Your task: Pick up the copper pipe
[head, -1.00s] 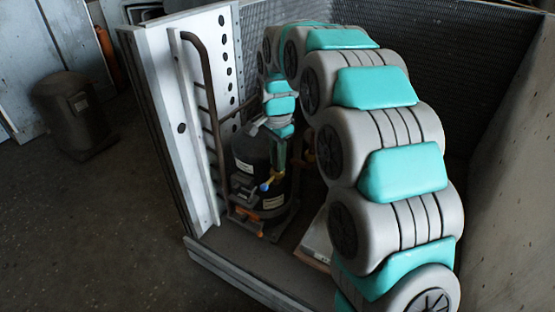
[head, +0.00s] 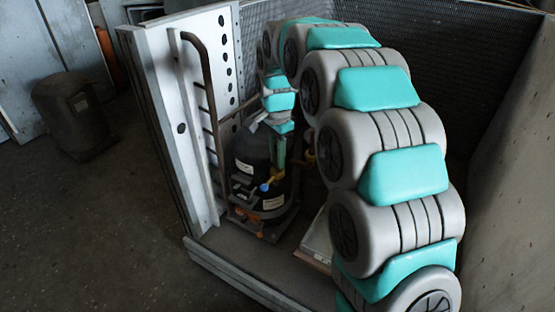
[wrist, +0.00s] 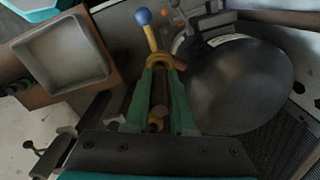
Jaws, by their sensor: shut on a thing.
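My gripper (wrist: 162,66) is shut on the copper pipe (wrist: 160,88), with its two green fingers on either side of it. The pipe is a short brown tube with brass-coloured ends, lying lengthwise between the fingers in the wrist view. A yellow lever with a blue ball tip (wrist: 144,17) shows just beyond its far end. In the head view my gripper (head: 279,152) is beside a black compressor (head: 249,150) inside the metal housing. The pipe itself is hard to make out there. I cannot tell whether it is clear of the fittings around it.
The rounded compressor top (wrist: 240,88) is close to the right of my gripper. A pale square tray (wrist: 60,50) is at left. A white perforated panel (head: 190,110) with a brown rail (head: 205,80) bounds the housing at left. Mesh and solid walls enclose the back and right.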

